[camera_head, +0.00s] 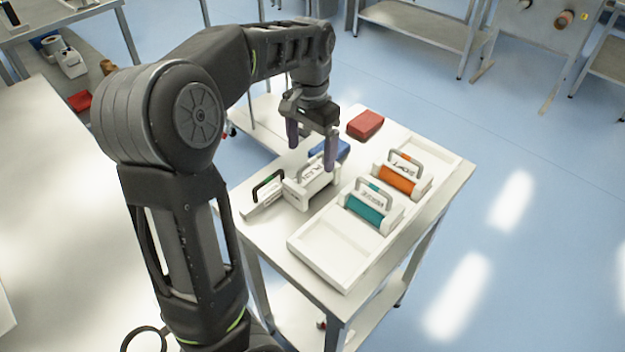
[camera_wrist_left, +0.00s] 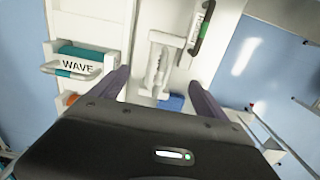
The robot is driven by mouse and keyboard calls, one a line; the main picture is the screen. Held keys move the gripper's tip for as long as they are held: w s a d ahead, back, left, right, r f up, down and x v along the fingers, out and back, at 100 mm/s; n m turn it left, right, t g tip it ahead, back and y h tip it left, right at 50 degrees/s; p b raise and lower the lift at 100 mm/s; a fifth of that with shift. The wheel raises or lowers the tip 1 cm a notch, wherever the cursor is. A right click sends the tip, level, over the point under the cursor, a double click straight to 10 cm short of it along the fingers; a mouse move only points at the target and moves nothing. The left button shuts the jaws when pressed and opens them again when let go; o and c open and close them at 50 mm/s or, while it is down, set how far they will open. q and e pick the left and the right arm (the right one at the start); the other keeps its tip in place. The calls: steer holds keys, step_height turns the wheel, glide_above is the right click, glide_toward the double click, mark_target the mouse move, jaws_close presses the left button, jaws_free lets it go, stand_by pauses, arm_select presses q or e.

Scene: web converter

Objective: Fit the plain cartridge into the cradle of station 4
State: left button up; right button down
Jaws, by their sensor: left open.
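My left gripper (camera_head: 312,157) hangs over the table with its fingers apart and nothing between them. In the left wrist view its two fingers (camera_wrist_left: 158,82) point towards a white cradle-like block. That white block (camera_head: 308,190) stands on the table below the gripper; it also shows in the wrist view (camera_wrist_left: 158,62). A white piece with a black handle (camera_head: 262,201) lies left of the block; its lettering is too small to read. I cannot tell which piece is the plain cartridge, nor which place is station 4. My right gripper is not in view.
A white tray (camera_head: 318,262) holds a teal cartridge (camera_head: 364,211) and an orange cartridge (camera_head: 397,180), both with grey handles; its near end is empty. A blue block (camera_head: 341,149) and a red block (camera_head: 365,123) lie behind. Other benches (camera_head: 415,25) stand farther off.

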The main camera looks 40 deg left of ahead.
mark_target(312, 172)
arm_select(q)
steer(key=shift+f, duration=1.15)
steer(key=shift+w+f+p, duration=0.15)
steer(key=shift+f+p, duration=0.6)
steer(key=shift+f, duration=1.85)
jaws_close()
